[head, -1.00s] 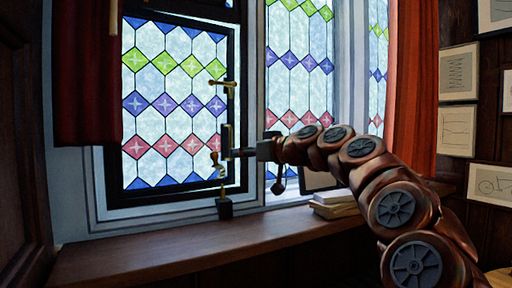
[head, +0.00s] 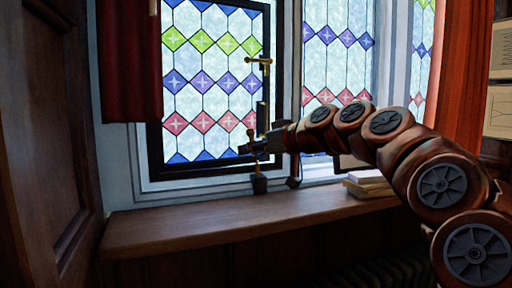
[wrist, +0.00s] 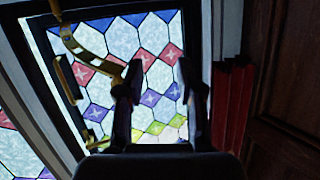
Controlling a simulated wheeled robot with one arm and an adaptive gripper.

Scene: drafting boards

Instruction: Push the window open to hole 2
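The window (head: 215,85) is a leaded casement in a dark frame, with coloured diamonds. It stands at an angle to its surround, but I cannot judge how wide. A brass fitting (head: 262,62) is on its right edge, with a dark and brass piece (head: 262,118) below. The stay (head: 256,147), brass with a dark block under it, is low at that corner; its holes cannot be made out. My gripper (head: 268,142) is beside this corner. In the wrist view my gripper (wrist: 160,85) has its fingers apart, with only window behind, and curved brass (wrist: 90,48) to the left.
The wooden sill (head: 230,228) is mostly clear. A small stack of books (head: 368,186) lies on it at right. A red curtain (head: 132,60) hangs left of the casement and an orange-red one (head: 460,75) at right. A dark wooden panel (head: 40,150) stands close at left.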

